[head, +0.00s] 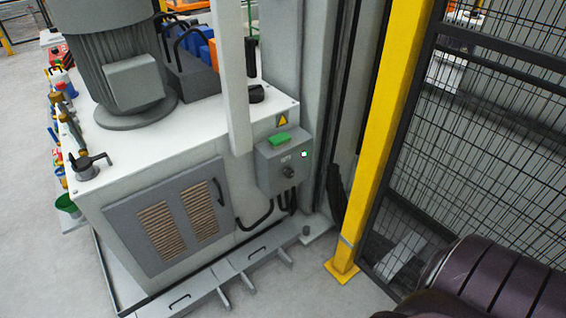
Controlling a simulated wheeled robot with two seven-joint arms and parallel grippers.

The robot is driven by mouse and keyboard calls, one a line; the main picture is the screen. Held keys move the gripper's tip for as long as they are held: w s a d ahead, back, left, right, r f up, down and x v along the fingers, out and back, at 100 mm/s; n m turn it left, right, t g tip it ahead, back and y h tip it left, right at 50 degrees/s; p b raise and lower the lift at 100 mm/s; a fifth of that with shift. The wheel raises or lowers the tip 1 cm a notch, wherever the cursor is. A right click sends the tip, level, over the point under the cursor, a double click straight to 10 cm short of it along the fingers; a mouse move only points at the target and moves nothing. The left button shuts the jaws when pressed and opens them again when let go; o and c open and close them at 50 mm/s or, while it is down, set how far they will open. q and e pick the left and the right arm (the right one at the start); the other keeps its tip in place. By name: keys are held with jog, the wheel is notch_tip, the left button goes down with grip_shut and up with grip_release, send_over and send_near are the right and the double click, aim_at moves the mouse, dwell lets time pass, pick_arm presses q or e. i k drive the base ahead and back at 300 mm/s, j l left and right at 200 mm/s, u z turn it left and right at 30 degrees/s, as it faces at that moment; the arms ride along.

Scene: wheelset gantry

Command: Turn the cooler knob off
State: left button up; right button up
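A small grey control box (283,163) is fixed to the right front corner of a white machine cabinet (150,180). On its front is a small dark knob (289,172), likely the cooler knob; its pointing direction is too small to read. A small lit green-white lamp (304,154) is up and to the right of the knob. A green piece (293,137) lies on top of the box. Neither gripper shows. Dark rounded links at the bottom right look like part of my arm, well apart from the box.
A yellow post (381,130) and black mesh fence (480,150) stand right of the box. A pale upright beam (233,80) rises just left of it. A grey motor (115,60) sits on the cabinet. A low tray (240,262) edges its foot. Floor in front is clear.

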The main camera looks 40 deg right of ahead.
aim_at(289, 173)
jog(key=z, duration=1.25)
